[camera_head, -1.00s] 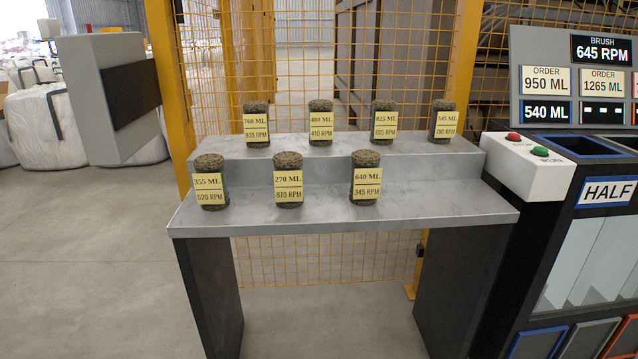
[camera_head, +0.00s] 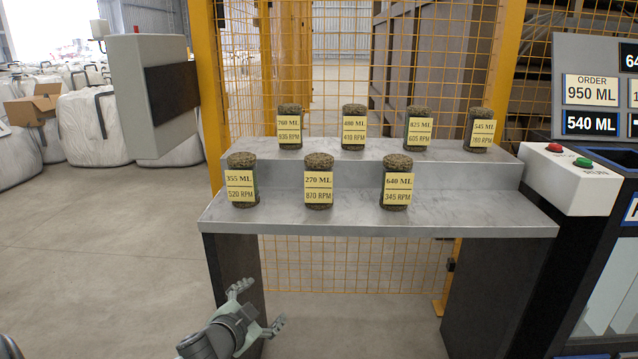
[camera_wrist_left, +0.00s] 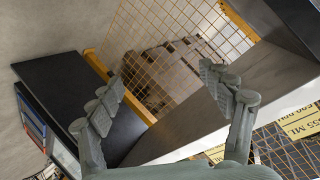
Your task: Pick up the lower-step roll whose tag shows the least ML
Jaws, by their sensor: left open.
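Three turf rolls stand upright on the lower step (camera_head: 480,215). The left roll (camera_head: 242,180) has a tag reading 355 ML, 520 RPM. The middle roll (camera_head: 318,181) reads 270 ML, 870 RPM, the least ML of the three. The right roll (camera_head: 397,181) reads 640 ML, 345 RPM. My left gripper (camera_head: 262,307) is open and empty, below and in front of the stand's left side. In the left wrist view its fingers (camera_wrist_left: 168,95) are spread, with part of the 355 ML tag (camera_wrist_left: 300,122) at the right edge. My right gripper is not in view.
The upper step (camera_head: 370,148) holds several more tagged rolls. A white box with red and green buttons (camera_head: 570,180) and an order panel (camera_head: 590,90) stand at the right. A grey post-mounted panel (camera_head: 150,90) is at the left. Yellow mesh fencing is behind the stand.

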